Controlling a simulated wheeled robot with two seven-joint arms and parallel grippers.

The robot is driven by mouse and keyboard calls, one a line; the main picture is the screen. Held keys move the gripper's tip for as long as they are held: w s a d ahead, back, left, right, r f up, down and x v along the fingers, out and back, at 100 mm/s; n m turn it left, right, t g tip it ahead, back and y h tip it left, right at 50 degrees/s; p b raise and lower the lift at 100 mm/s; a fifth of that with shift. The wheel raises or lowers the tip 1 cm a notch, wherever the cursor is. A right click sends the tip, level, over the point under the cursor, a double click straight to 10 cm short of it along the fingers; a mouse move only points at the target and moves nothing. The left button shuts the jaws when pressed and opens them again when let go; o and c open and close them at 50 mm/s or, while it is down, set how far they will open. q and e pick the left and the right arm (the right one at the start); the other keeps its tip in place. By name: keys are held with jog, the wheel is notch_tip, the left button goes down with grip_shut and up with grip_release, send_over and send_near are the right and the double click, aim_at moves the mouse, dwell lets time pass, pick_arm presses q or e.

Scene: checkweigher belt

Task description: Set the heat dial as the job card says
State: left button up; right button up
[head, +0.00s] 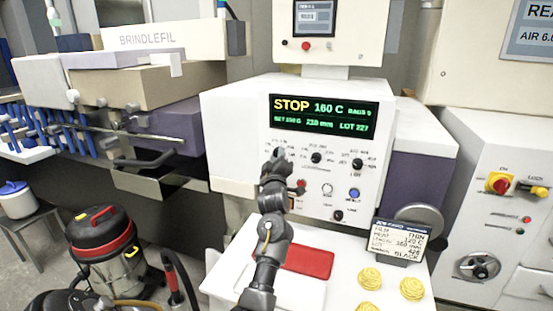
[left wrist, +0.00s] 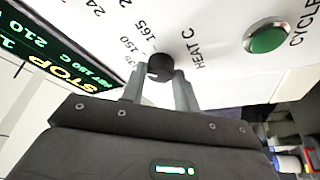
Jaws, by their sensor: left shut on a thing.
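My left gripper (head: 274,158) is at the control panel (head: 325,205) of the white machine. In the left wrist view its fingers (left wrist: 160,82) are shut on the black heat dial (left wrist: 159,67), labelled HEAT C, with 150 and 165 printed near it. The dial is hidden behind the gripper in the head view. The display (head: 322,115) reads STOP, 160 C, a set value that looks like 150 C, 210 mm and LOT 227. The job card (head: 397,241) seems to read film THIN, heat 120 C, 160 mm, lot 428, BLACK. My right gripper is out of view.
Other knobs (head: 357,165) and a blue button (head: 354,193) sit close by; a green button (left wrist: 268,38) labelled CYCLE is near the gripper. Below, a white table (head: 340,293) holds a red pad (head: 307,261) and yellow coils (head: 370,278). A red-and-black vacuum (head: 103,245) stands left.

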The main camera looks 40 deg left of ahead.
pick_arm(q)
jog(key=n+g, duration=0.1)
jog(key=n, duration=0.3)
jog(key=n+g+h, duration=0.1)
jog(key=n, duration=0.3)
jog(key=r+n+g+h+b, duration=0.1)
jog(key=n+g, duration=0.1)
jog(key=n, duration=0.2)
jog(key=shift+d+n, duration=0.1)
jog(key=shift+n, duration=0.2)
dwell(0.4)
jog(key=o, duration=1)
jog(key=shift+f, duration=0.1)
jog(key=shift+c, duration=0.2)
